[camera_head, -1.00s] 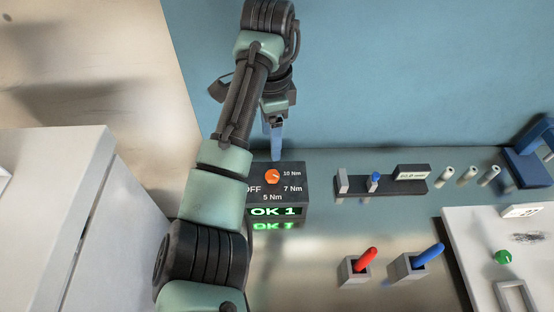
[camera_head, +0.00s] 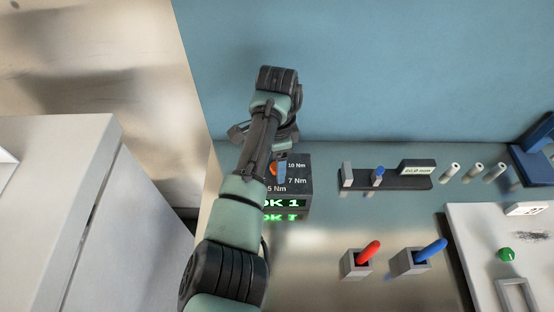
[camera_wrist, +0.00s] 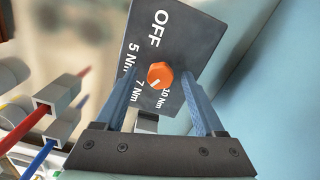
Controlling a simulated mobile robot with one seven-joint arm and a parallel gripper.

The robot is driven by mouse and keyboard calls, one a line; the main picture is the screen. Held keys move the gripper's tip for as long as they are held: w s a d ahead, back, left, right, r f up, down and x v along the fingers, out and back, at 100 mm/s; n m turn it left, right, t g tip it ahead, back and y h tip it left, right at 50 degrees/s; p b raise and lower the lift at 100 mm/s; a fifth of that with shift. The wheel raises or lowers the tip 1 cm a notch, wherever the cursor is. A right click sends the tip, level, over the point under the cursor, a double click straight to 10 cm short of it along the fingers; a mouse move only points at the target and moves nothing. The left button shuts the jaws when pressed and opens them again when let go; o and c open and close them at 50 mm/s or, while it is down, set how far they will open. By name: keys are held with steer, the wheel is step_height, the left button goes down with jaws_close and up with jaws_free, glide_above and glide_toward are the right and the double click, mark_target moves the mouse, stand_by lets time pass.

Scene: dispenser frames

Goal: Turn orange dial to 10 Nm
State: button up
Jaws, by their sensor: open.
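The orange dial (camera_wrist: 160,75) sits on a dark box (camera_wrist: 195,38) marked OFF, 5 Nm, 7 Nm and 10 Nm. In the wrist view its pale mark points down and left, on the 7 Nm side of 10 Nm; I cannot tell the exact setting. My gripper (camera_wrist: 159,80) is open, with one blue finger on each side of the dial and gaps showing. In the head view the gripper (camera_head: 282,170) is over the box (camera_head: 300,182), and my arm and fingers partly hide the dial (camera_head: 273,169).
The box's green display (camera_head: 283,203) shows OK 1, partly covered by my arm. A dark rack (camera_head: 400,180) stands to the right. Red (camera_head: 369,252) and blue (camera_head: 430,251) handled tools stand in holders in front. A blue wall rises behind the box.

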jaws_close()
stand_by(0.4)
steer(key=n+p, duration=0.1)
steer(key=n, duration=0.2)
steer(key=shift+d+r+p, duration=0.1)
steer(key=shift+r+p, duration=0.05)
steer(key=shift+p, duration=0.15)
steer(key=n+p, duration=0.1)
steer(key=n, duration=0.1)
steer(key=shift+n, duration=0.4)
steer(key=n+p, duration=0.1)
steer(key=n, duration=0.4)
steer(key=shift+w+n, duration=0.1)
steer(key=shift+n, duration=0.3)
steer(key=shift+n+p, duration=0.3)
jaws_free()
